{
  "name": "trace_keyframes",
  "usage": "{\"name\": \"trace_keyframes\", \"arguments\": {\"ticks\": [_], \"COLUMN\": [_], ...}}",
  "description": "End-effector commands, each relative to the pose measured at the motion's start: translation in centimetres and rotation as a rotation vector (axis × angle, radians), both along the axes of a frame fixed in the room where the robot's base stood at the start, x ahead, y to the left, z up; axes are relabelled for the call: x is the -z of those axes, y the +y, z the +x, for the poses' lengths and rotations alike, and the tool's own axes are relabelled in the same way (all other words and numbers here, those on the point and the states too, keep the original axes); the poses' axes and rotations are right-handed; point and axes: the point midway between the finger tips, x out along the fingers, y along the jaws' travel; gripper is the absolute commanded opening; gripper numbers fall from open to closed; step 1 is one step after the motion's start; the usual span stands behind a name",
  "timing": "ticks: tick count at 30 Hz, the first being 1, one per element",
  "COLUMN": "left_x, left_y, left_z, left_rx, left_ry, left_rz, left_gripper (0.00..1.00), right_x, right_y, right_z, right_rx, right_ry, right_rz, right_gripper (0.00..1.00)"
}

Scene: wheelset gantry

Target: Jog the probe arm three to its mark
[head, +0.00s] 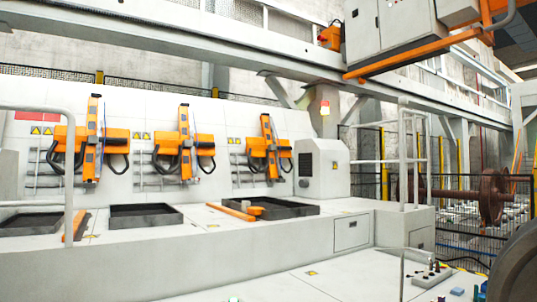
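No mark for an arm can be made out for certain. A small control panel (432,275) with dark knobs or levers sits at the lower right. Neither of my grippers is in view.
A white bed (250,245) with dark trays (146,216) spans the front. A grey handrail (70,165) stands at left, another (403,155) at right. A rusty wheelset (493,197) is behind a fence. A dark rounded shape (515,270) fills the lower right corner.

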Motion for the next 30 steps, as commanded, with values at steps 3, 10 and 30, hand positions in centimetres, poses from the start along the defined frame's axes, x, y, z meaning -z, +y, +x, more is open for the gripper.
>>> {"name": "trace_keyframes", "arguments": {"ticks": [3,10,30], "left_x": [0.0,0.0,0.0], "left_y": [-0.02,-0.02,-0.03], "left_z": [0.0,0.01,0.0], "left_rx": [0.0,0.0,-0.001], "left_ry": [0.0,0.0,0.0], "left_rz": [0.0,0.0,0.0], "left_gripper": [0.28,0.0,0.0], "right_x": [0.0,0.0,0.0], "right_y": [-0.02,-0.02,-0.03], "right_z": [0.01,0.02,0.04], "right_rx": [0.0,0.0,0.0], "right_ry": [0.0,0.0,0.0], "right_rz": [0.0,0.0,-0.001], "right_gripper": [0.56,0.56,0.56]}}
